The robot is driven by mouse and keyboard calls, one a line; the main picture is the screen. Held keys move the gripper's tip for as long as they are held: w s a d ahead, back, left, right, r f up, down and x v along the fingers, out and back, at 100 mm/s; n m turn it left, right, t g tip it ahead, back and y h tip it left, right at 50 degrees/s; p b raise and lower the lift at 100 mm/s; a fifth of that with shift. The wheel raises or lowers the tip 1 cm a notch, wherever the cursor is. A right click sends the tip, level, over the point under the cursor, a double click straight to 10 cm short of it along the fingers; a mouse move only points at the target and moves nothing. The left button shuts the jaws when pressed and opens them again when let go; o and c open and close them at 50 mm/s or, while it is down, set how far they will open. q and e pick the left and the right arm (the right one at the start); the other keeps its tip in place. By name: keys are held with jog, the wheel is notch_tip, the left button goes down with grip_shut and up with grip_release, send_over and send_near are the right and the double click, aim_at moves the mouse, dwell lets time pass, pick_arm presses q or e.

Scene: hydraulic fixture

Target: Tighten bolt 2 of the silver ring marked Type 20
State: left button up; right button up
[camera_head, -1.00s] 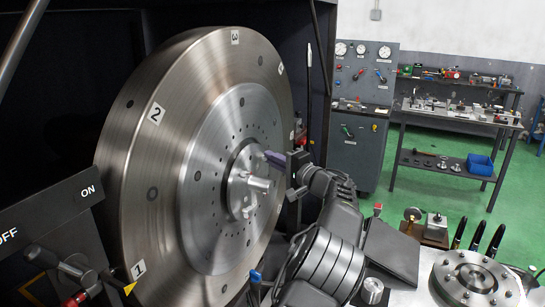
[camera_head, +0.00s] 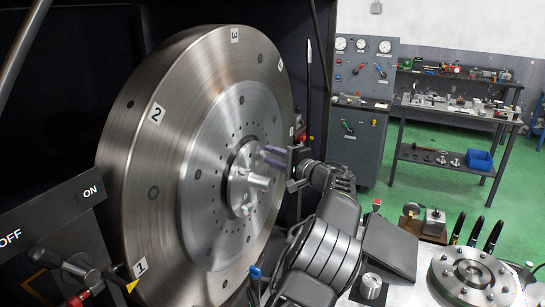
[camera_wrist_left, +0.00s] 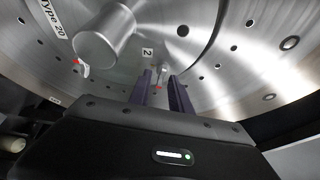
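The silver ring (camera_head: 231,183) sits at the hub of the big steel disc, around a protruding central shaft (camera_head: 259,181). In the left wrist view the "Type 20" label (camera_wrist_left: 52,18) is at the upper left, beside the shaft (camera_wrist_left: 105,38). A label "2" (camera_wrist_left: 148,52) stands above a small bolt (camera_wrist_left: 159,76) with a red mark. My right gripper is not in view.
The big disc (camera_head: 150,190) carries numbered labels. A control panel with an ON/OFF plate (camera_head: 50,213) is at the left. A bolted round flange (camera_head: 474,277) lies on the bench at the lower right. A workbench (camera_head: 455,118) and gauge cabinet (camera_head: 362,100) stand behind.

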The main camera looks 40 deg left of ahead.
pick_arm(q)
jog(key=shift+o, duration=0.2)
jog(key=d+b, duration=0.3)
jog(key=d, duration=0.4)
jog(key=shift+s+d+r, duration=0.2)
jog(key=shift+s+d, duration=0.15)
